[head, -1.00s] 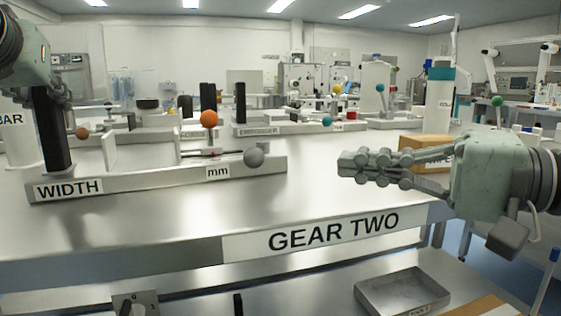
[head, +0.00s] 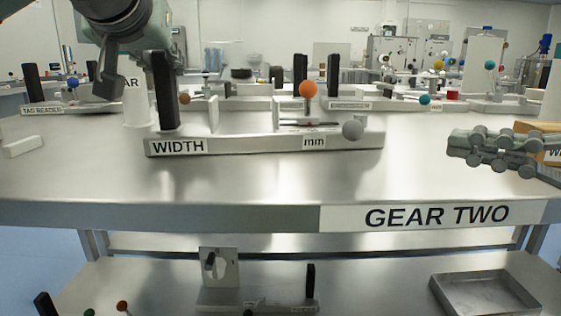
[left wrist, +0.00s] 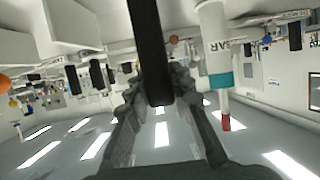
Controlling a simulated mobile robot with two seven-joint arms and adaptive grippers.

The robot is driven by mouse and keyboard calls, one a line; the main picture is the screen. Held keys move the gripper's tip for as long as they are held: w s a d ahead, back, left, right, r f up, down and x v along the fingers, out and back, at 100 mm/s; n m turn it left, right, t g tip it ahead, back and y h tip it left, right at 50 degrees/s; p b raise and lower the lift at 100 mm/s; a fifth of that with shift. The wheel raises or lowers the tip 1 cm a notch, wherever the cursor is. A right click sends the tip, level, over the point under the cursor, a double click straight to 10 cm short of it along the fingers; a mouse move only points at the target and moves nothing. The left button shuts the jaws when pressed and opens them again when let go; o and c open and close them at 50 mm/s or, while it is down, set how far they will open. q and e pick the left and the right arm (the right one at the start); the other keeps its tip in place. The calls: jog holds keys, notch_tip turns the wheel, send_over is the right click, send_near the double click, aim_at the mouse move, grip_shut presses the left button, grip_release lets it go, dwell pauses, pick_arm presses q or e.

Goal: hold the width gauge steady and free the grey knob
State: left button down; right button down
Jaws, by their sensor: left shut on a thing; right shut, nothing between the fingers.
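The width gauge (head: 250,146) is a long pale metal base marked WIDTH and mm on the bench. A black post (head: 165,105) rises from its left end. The grey knob (head: 352,130) is a ball at its right front end. An orange ball (head: 308,89) stands above the mm label. My left gripper (head: 160,62) is shut on the black post near its top; the left wrist view shows the post (left wrist: 150,50) between the fingers. My right gripper (head: 455,146) is shut and empty, pointing left, to the right of the grey knob and apart from it.
The bench edge carries a GEAR TWO label (head: 435,216). Bare bench top lies in front of the gauge. Other stations stand behind, including a tag reader (head: 42,108). A cardboard box (head: 550,135) is behind my right gripper. A metal tray (head: 487,293) lies on the lower shelf.

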pick_arm(q)
jog(key=c, duration=1.3)
grip_release()
jog(key=shift+d+f, duration=0.15)
jog(key=shift+o, duration=0.2)
jog(key=shift+r, duration=0.2)
jog(key=v, duration=1.2)
jog(key=shift+f, duration=0.1)
